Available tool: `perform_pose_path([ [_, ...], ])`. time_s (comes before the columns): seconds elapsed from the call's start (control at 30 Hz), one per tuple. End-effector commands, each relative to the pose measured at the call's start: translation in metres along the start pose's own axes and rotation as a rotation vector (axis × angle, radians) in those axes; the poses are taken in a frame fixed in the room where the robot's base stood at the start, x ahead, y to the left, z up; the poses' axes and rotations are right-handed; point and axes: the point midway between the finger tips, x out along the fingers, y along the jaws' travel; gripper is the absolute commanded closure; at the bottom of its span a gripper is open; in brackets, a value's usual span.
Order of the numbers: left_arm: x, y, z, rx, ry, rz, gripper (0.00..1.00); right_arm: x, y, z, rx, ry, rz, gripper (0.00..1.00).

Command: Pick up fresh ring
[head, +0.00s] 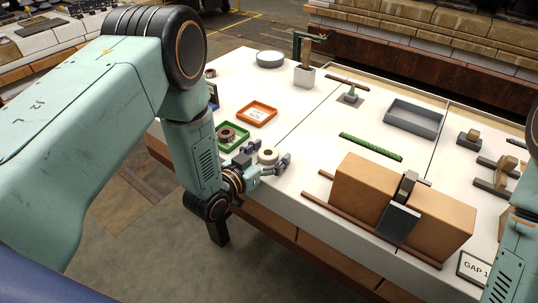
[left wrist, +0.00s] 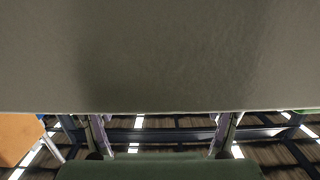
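A pale cream ring (head: 268,155) with a dark hole lies at the near edge of the white table. My left gripper (head: 266,160) is low at this edge, with its fingers spread apart on either side of the pale ring. I cannot tell whether they touch it. In the left wrist view, the two fingers (left wrist: 163,135) stand wide apart; a broad grey surface hides their tips. A brown ring (head: 227,134) sits in the green tray (head: 243,146), just behind the left gripper. Which ring is the fresh one is not marked. My right gripper is out of view.
An orange tray (head: 270,120) holds a white card. A green ribbed bar (head: 371,147), brown blocks (head: 366,188) with a dark panel, and a grey tray (head: 412,118) stand to the right. White table between the ring and the green bar is clear.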

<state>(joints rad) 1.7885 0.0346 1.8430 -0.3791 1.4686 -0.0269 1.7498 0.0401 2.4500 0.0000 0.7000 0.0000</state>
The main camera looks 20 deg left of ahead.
Motion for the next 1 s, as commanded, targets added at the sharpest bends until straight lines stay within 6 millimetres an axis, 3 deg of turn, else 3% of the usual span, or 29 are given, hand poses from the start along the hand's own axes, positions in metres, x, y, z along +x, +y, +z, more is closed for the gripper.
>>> perform_pose_path([
  [0.63,0.0,0.0,0.0,0.0,0.0,0.0,0.81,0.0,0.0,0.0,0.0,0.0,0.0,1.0],
  [0.87,0.0,0.0,-0.001,0.001,0.001,-0.001,0.82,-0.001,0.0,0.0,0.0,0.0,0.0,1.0],
  [1.0,-0.002,-0.001,-0.016,0.001,0.003,-0.001,0.82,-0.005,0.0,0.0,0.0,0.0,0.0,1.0],
])
